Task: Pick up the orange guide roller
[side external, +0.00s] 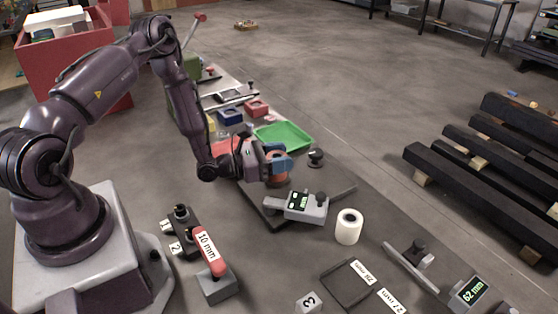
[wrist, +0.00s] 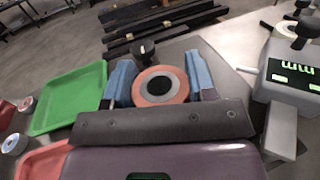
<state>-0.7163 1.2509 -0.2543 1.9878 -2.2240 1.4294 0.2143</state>
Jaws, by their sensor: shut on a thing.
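The orange guide roller (wrist: 182,92) is a short orange cylinder with a grey ring and dark centre on its end face. In the wrist view it sits between the two blue fingers of my gripper (wrist: 160,85), which are shut on it. In the side view my gripper (side external: 277,164) reaches out to the right, with the orange roller (side external: 275,179) showing partly below the blue fingers. I cannot tell whether the roller touches the surface under it.
A green tray (side external: 284,136) lies just behind my gripper. A grey gauge (side external: 318,208) with a lit display is in front of it, and a black knob (side external: 316,157) stands to the right. A white roll (side external: 348,227) stands farther right.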

